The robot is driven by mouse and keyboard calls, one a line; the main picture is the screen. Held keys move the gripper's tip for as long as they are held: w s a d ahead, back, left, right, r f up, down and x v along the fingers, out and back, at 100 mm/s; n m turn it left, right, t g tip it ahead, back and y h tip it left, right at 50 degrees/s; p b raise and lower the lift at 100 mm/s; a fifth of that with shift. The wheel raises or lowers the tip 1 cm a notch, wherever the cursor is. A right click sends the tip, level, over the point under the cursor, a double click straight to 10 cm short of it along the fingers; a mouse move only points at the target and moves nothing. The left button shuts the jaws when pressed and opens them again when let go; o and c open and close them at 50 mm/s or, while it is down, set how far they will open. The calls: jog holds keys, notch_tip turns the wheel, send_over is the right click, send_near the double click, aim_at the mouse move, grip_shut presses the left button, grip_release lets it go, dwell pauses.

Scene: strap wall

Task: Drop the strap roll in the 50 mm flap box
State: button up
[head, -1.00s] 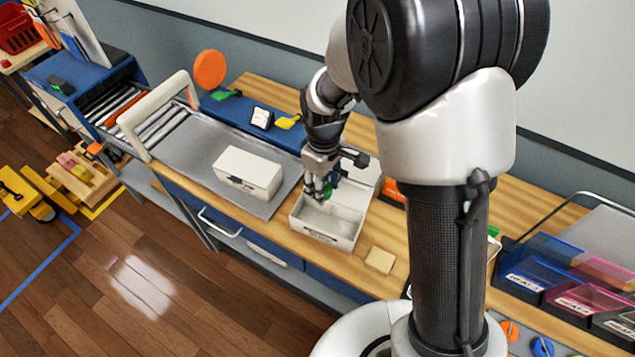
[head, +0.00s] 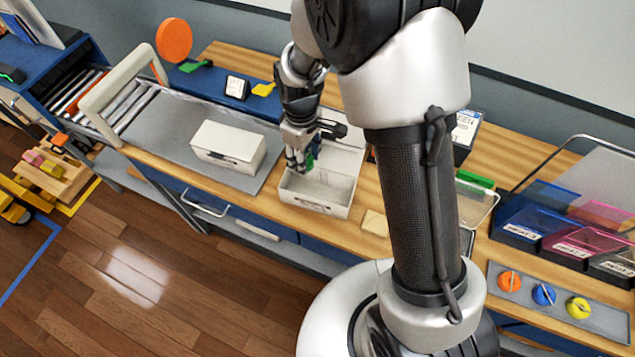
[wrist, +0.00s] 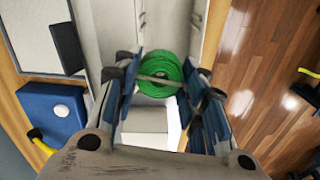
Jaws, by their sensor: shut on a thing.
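My gripper (head: 300,165) is shut on a green strap roll (wrist: 160,74), which sits between the blue-padded fingers in the wrist view. In the head view only a green sliver of the roll (head: 308,161) shows behind the fingers. An open white box (head: 318,208) stands below, its flap lid raised at the back. The fingertips are over the back left part of its opening; I cannot tell if they are below the rim. A second white box (head: 228,148), shut, stands to the left on a grey tray. The box labels are too small to read.
A small tan block (head: 375,223) lies right of the open box. Blue, pink and dark bins (head: 580,245) stand at the right. A roller conveyor (head: 135,110) is at the left, and a blue platform (head: 225,100) lies behind the tray.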

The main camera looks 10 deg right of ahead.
jog(key=o, duration=1)
jog(key=shift+o, duration=0.2)
notch_tip(320, 180, up, 12)
dwell(0.5)
